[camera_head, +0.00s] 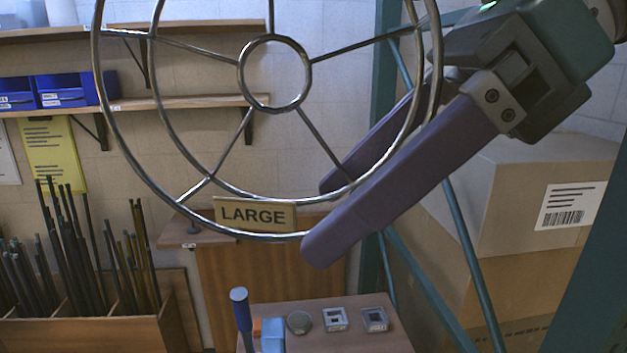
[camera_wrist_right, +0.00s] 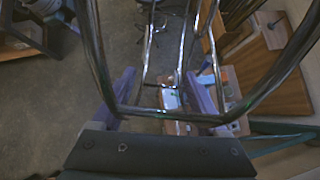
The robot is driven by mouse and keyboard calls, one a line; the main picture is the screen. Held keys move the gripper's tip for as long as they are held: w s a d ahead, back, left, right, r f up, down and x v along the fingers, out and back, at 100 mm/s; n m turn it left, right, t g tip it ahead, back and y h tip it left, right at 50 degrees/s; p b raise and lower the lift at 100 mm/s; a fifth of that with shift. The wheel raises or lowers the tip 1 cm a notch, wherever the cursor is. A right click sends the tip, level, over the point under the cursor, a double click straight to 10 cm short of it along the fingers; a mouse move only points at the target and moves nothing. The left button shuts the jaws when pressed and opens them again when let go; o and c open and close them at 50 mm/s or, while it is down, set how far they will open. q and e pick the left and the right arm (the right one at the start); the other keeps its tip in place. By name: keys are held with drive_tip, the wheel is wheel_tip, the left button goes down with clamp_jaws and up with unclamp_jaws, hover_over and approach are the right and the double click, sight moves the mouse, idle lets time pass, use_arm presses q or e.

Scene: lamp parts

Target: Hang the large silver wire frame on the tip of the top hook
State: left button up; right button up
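The large silver wire frame (camera_head: 275,108), with two rings, spokes and a small hub ring, fills the upper middle of the head view, its top cut off. It also shows close up in the wrist view (camera_wrist_right: 165,116). A tag reading "LARGE" (camera_head: 254,214) is at its lower rim. My right gripper (camera_head: 312,218) comes in from the upper right, one finger in front of the frame and one behind. It appears shut on the frame's right side, off the ground; the exact contact is hidden. The top hook and my left gripper are not in view.
Cardboard boxes (camera_head: 545,200) and teal posts are at right. Wall shelves (camera_head: 190,102) with blue bins (camera_head: 62,90) are behind. A rack of rods (camera_head: 100,335) stands at lower left.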

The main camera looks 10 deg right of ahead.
drive_tip(key=shift+o, duration=1.3)
